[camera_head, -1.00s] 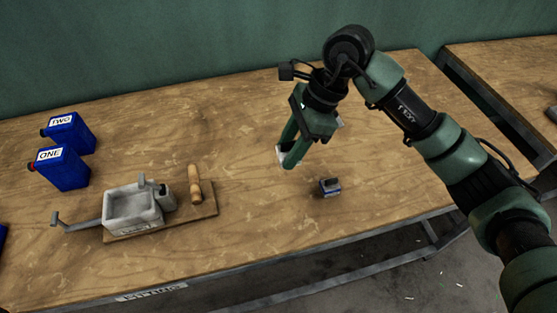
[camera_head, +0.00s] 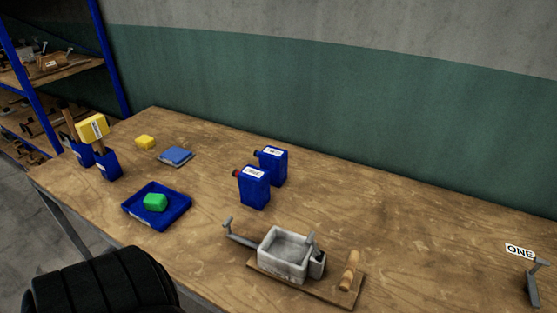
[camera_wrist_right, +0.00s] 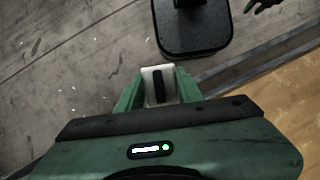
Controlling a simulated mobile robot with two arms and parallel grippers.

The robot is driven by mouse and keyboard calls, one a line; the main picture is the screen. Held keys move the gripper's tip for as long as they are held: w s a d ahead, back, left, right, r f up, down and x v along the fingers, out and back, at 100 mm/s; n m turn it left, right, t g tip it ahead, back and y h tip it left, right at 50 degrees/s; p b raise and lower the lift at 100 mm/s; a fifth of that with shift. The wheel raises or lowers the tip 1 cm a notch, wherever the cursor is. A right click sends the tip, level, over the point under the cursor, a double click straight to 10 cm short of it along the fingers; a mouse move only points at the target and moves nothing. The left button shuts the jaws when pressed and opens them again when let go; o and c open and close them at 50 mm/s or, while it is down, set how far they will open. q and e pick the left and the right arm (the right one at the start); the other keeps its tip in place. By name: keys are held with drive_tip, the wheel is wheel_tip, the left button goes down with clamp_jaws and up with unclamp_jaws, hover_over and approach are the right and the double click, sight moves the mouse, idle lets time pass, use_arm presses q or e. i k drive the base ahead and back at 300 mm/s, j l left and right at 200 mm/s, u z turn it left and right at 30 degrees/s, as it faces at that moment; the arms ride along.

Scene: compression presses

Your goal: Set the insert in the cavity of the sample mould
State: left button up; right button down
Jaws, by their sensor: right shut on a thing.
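In the right wrist view my right gripper (camera_wrist_right: 157,88) is shut on a pale block (camera_wrist_right: 149,74) with a dark stripe down its middle. The block is held over grey floor, beside the table's edge. I cannot tell from its look alone whether it is the insert. My right gripper is out of the head view, and I cannot make out my left gripper. In the head view a hollow grey box (camera_head: 275,265) with an open top sits on a wooden board (camera_head: 328,293). I see no part that is clearly the sample mould.
Two blue canisters (camera_head: 254,188) (camera_head: 273,165) stand behind the box. A metal stand labelled ONE (camera_head: 533,287) is at right.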

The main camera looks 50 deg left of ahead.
sight(287, 255)
drive_tip(key=k+j+u, duration=0.1)
drive_tip(key=j, duration=0.45)
drive_tip(key=k+j, duration=0.2)
drive_tip(key=j, duration=0.4)
drive_tip(key=k+j+u, duration=0.15)
drive_tip(key=j, duration=0.45)
drive_tip(key=j+u, duration=0.1)
drive_tip(key=j, duration=0.45)
drive_tip(key=k, duration=0.05)
